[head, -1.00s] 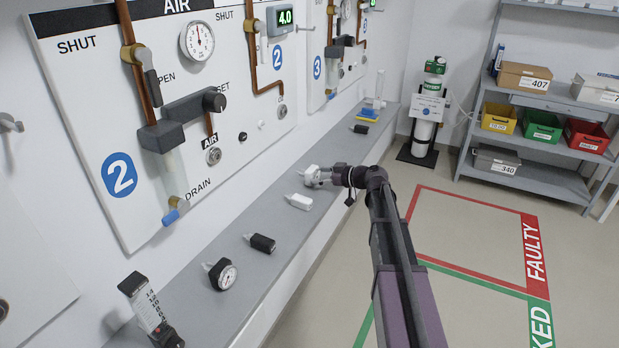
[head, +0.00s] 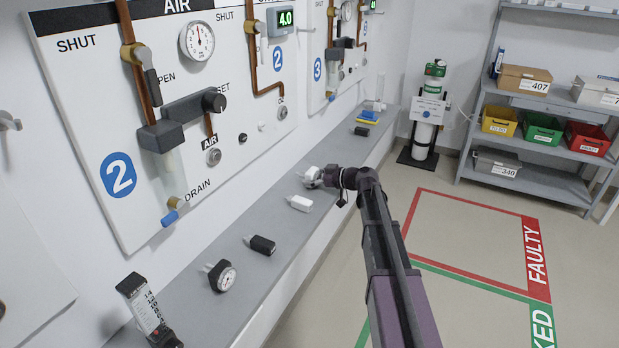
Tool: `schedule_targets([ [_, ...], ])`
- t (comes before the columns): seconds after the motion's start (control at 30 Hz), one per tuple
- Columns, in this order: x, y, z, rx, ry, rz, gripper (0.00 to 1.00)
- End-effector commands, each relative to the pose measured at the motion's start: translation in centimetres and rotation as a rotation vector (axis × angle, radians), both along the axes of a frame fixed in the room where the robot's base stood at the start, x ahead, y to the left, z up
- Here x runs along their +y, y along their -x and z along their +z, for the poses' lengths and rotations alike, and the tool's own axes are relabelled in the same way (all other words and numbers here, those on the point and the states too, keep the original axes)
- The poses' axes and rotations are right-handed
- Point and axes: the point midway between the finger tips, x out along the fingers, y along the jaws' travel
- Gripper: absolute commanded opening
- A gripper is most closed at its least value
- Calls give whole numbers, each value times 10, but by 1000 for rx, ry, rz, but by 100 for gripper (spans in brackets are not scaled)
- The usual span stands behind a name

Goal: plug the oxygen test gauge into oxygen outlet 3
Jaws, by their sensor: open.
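A white fitting (head: 311,176) sits on the grey ledge, and my gripper (head: 320,178) is right at it; its fingers are small and partly hidden. My gripper is open; whether it touches the fitting cannot be told. I cannot read a dial on this fitting from here. A black-bodied gauge with a round white dial (head: 222,277) lies nearer on the ledge.
The grey ledge (head: 205,318) also holds a white plug (head: 300,203), a black plug (head: 262,245), a flowmeter (head: 148,310) and another dark plug (head: 361,131). The panel marked 2 (head: 85,110) is nearer. A cylinder (head: 427,115) and a shelf rack (head: 540,99) stand behind. The marked floor is clear.

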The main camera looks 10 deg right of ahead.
Motion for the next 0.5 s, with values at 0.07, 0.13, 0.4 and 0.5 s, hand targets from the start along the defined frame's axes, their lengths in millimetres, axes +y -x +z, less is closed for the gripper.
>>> schedule_targets([
  [0.07,0,0,0,0,0,0,93],
  [0.13,0,0,0,0,0,0,93],
  [0.4,0,0,0,0,0,0,22],
  [0.5,0,0,0,0,0,0,18],
])
